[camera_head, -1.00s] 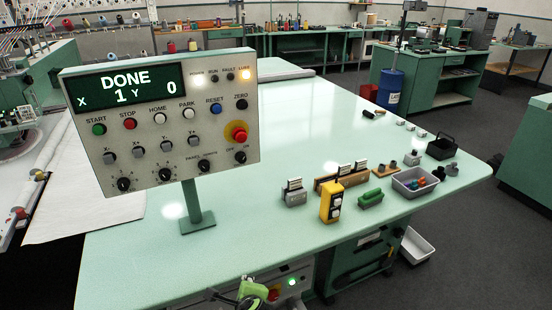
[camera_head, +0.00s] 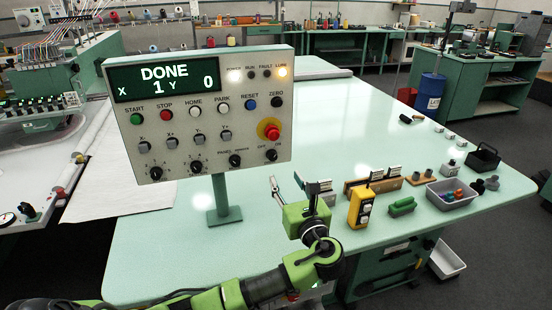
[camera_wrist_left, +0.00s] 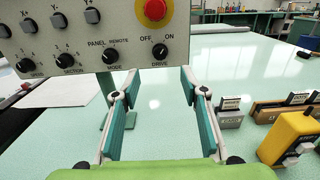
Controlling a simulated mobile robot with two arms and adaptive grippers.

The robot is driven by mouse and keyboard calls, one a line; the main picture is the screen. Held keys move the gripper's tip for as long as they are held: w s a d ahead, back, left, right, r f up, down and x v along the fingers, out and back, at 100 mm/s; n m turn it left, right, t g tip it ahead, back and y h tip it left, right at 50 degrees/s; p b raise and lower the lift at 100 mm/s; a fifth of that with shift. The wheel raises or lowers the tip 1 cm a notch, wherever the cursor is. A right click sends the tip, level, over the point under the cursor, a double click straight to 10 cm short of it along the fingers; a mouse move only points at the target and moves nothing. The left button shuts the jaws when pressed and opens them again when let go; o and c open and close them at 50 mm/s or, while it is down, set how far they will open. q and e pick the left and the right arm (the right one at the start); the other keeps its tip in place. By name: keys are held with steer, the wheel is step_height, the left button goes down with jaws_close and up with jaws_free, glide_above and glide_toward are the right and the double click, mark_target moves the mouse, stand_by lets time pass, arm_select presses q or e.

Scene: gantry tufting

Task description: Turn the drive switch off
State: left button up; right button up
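The control panel (camera_head: 200,105) stands on a post on the green table, its screen reading DONE, X 1, Y 0. The drive switch (camera_head: 271,155) is a small black knob at its lower right, below the red emergency button (camera_head: 269,129). My left gripper (camera_head: 294,184) is open and empty, below and a little right of the switch. Its fingers (camera_wrist_left: 147,75) reach toward the panel's lower edge, apart from the switch. My right gripper is not in view.
The mode knob (camera_wrist_left: 110,56) is left of the drive switch. A yellow box (camera_head: 361,207), a green-handled block (camera_head: 402,207) and a grey bin (camera_head: 451,193) stand on the table to the right. The tabletop behind the panel is clear.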

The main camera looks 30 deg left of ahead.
mark_target(273, 157)
arm_select(q)
steer(key=p+x, duration=0.1)
steer(key=x, duration=1.1)
steer(key=shift+w+a+f+p, duration=0.1)
steer(key=shift+w+a+p, duration=0.1)
steer(key=shift+p, duration=0.2)
steer(key=shift+d, duration=0.1)
steer(key=c, duration=1.1)
